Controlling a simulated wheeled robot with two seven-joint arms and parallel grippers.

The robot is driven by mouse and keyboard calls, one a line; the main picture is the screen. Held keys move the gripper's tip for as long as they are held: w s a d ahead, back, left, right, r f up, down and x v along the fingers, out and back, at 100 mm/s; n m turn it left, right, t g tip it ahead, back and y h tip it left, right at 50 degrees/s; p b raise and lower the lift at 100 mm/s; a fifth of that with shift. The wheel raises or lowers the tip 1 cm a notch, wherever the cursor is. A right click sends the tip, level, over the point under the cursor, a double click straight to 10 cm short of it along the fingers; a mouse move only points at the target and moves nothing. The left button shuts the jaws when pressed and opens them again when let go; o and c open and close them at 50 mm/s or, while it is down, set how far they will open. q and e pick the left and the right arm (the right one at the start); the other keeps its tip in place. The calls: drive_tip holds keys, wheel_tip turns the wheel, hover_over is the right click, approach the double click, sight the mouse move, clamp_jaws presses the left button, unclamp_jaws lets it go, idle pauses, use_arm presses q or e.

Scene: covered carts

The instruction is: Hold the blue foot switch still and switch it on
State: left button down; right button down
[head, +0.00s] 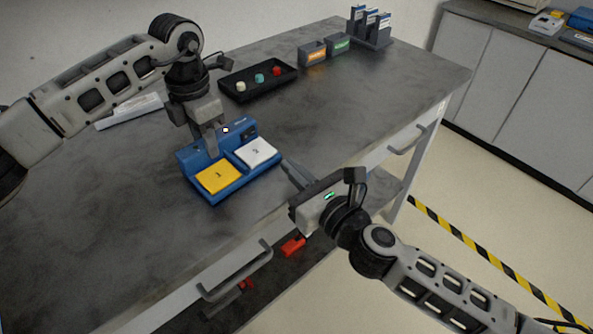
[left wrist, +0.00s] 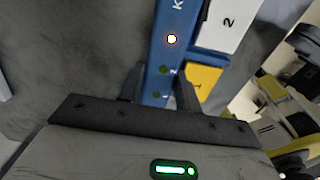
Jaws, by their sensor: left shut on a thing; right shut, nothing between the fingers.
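The blue foot switch (head: 247,181) lies on the grey table and carries a yellow pedal marked 1 (head: 218,177) and a white pedal marked 2 (head: 256,152). My left gripper (head: 212,147) is shut on the raised blue rear housing from above; in the left wrist view its fingers stand on either side of that housing (left wrist: 159,84). One lamp (left wrist: 172,39) on the housing glows; the two lamps nearer the fingers, labelled 1 and 2, are dark. My right gripper (head: 291,171) is shut and empty, just right of the white pedal and apart from it.
A black tray (head: 286,87) with several coloured knobs sits behind the switch. Grey bins (head: 313,52) and a file rack (head: 371,27) stand at the far end. The table's front edge, with drawer handles (head: 236,272), runs below my right gripper. Table right of the tray is clear.

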drive_tip(key=shift+s+d, duration=0.15)
drive_tip(key=shift+s, duration=0.15)
use_arm(q)
drive_tip(key=c, duration=0.9)
unclamp_jaws()
